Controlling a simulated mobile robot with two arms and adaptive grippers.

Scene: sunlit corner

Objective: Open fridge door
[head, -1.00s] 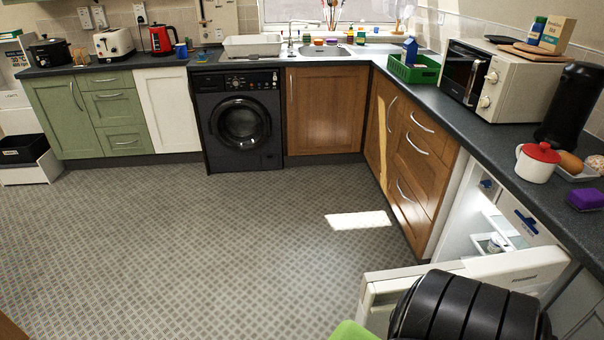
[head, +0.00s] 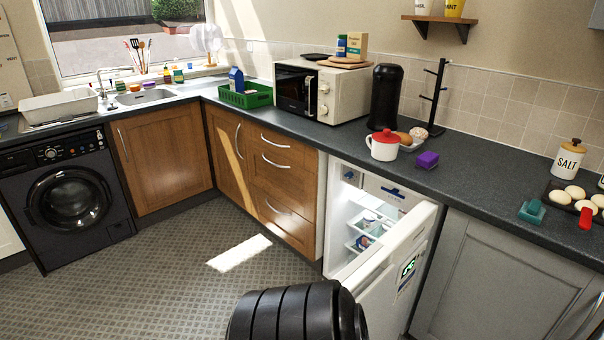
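The white fridge (head: 334,228) sits under the dark worktop, between wooden drawers and a grey cupboard. Its door (head: 378,300) stands open, swung out from the hinge side on the right. A green and white sticker shows on the door's outer face. The lit inside shows through the gap, with white shelves and a few small items. The lower part of the door runs behind a black ribbed part of my own body at the bottom. Neither of my grippers shows in the head view.
A grey cupboard (head: 492,285) adjoins the door on the right. The patterned floor (head: 160,285) at left is clear.

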